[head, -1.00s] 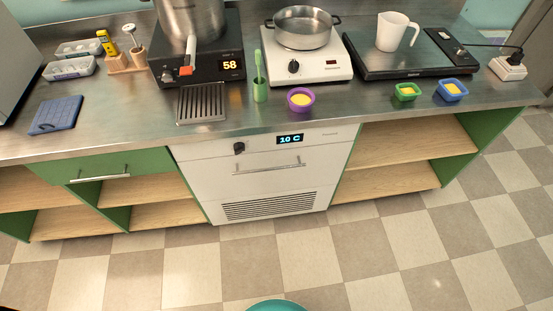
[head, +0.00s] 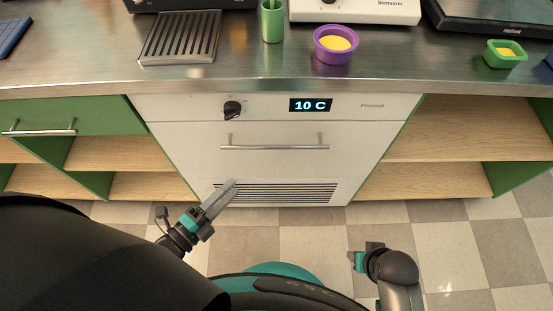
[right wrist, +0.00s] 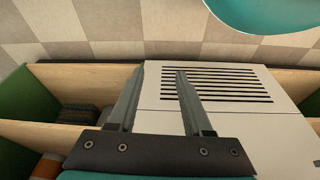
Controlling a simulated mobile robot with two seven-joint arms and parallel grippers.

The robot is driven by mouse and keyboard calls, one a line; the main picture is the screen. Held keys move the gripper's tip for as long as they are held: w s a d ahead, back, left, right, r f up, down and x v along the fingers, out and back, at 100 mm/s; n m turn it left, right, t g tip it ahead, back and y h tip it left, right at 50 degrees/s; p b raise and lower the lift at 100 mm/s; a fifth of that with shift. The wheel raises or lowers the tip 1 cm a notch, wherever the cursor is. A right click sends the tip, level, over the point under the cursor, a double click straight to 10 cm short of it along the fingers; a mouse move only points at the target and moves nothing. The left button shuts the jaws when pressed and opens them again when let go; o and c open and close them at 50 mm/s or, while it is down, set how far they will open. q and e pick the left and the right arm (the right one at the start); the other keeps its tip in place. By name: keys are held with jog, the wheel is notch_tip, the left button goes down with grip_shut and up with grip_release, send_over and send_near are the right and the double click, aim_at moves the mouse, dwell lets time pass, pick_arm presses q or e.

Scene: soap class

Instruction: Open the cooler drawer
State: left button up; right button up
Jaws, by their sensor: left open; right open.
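The white cooler (head: 185,150) is built in under the steel counter, with a dark knob and a display reading 10 C. Its drawer (head: 275,165) looks shut, and a horizontal metal bar handle (head: 275,147) crosses its front. My left gripper (head: 231,184) is open and empty, below the handle's left end and in front of the vent grille. My right gripper (right wrist: 160,70) is open and empty in the right wrist view, with the cooler front (right wrist: 270,115) beyond it. In the head view the right arm is right of the cooler's middle; its fingers are not clear there.
Open wooden shelves (head: 455,130) flank the cooler on the right, and a green drawer (head: 70,117) with shelves is on the left. A purple bowl (head: 336,58), a green cup (head: 272,22) and a slotted tray (head: 180,35) stand on the counter. The tiled floor (head: 450,245) looks clear.

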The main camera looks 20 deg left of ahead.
aim_at(277, 146)
pick_arm(q)
jog(key=shift+w+d+r+m+t+h+b, duration=0.2)
jog(key=shift+w+d+r+m+h+b, duration=0.4)
jog(key=shift+w+d, duration=1.2)
jog(key=shift+w+d+r+m+t+h+b, duration=0.3)
jog(key=shift+w+d+r+m+b, duration=0.5)
jog(key=shift+w, duration=1.65)
jog(key=shift+w+d+r+m+t+h+b, duration=0.1)
jog(key=shift+w+d+r+m+h+b, duration=0.6)
jog(key=shift+w+d, duration=1.25)
pick_arm(e)
notch_tip(277, 146, up, 7)
jog(key=w+t, duration=0.1)
jog(key=w, duration=0.1)
jog(key=shift+f+b, duration=0.2)
jog(key=shift+b, duration=0.1)
pick_arm(q)
jog(key=shift+w+a, duration=0.2)
jog(key=shift+a, duration=0.05)
pick_arm(e)
jog(key=shift+a, duration=0.1)
pick_arm(q)
grip_shut()
